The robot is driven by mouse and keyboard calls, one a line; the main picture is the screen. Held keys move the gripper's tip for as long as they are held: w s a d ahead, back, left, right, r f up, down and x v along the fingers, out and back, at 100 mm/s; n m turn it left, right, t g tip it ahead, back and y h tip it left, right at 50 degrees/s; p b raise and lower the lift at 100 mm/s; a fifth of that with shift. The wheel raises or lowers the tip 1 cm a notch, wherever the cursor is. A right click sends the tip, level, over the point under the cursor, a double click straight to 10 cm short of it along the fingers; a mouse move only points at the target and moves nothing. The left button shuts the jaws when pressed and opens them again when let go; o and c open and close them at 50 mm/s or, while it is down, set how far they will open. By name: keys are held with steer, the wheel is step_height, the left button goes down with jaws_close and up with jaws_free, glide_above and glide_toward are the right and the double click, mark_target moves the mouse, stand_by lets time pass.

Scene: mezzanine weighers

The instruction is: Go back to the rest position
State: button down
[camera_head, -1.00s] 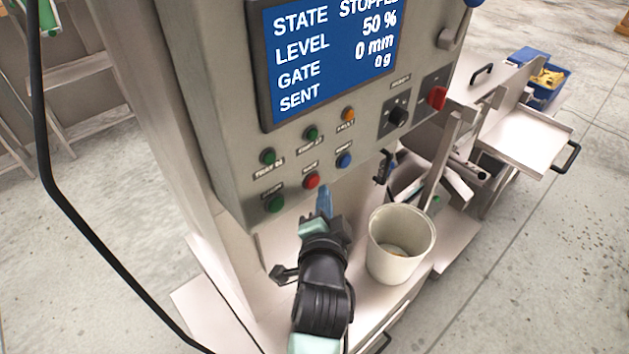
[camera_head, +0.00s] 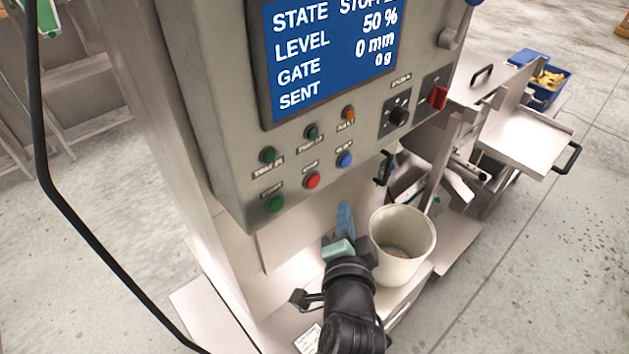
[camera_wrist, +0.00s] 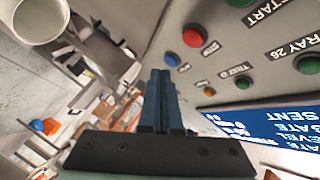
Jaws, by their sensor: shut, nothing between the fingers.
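My gripper (camera_head: 345,216) is below the control panel (camera_head: 232,160), left of the white bucket (camera_head: 403,244) in the head view. Its blue fingers are pressed together and hold nothing; they also show shut in the wrist view (camera_wrist: 161,82). The fingertips appear apart from the panel buttons. The red stop button (camera_head: 312,180) and the green start button (camera_head: 274,203) are above and left of the fingers. The screen (camera_head: 330,60) reads STATE STOPPED, LEVEL 50 %, GATE 0 mm, SENT 0 g. The bucket stands upright with a little material at its bottom.
A black cable (camera_head: 75,215) hangs at the left. A metal tray with a black handle (camera_head: 530,140) juts out at the right. A blue bin (camera_head: 546,88) with yellow contents is behind it. Open concrete floor (camera_head: 540,270) lies at the lower right.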

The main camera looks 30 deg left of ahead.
stand_by(0.4)
steer(key=w+d+r+n+t+h+b, duration=0.1)
steer(key=d+r+n+t+b, duration=0.2)
steer(key=r, duration=0.9)
steer(key=w+d+r+n+t+h, duration=0.1)
steer(key=d+r+t, duration=0.3)
steer(key=r, duration=0.8)
steer(key=s+d+r+n+t+h+b, duration=0.1)
steer(key=s+d+r+t+h, duration=0.1)
steer(key=s+r, duration=0.4)
steer(key=s+d+r+n+t+h+b, duration=0.1)
steer(key=s+d+r+t, duration=0.3)
steer(key=r, duration=0.8)
steer(key=s+d+h, duration=0.1)
steer(key=s, duration=0.1)
steer(key=shift+s+d+r+t+h, duration=0.25)
steer(key=shift+s+d+t+h, duration=0.05)
steer(key=shift+s+d+h, duration=0.1)
steer(key=shift+w, duration=0.1)
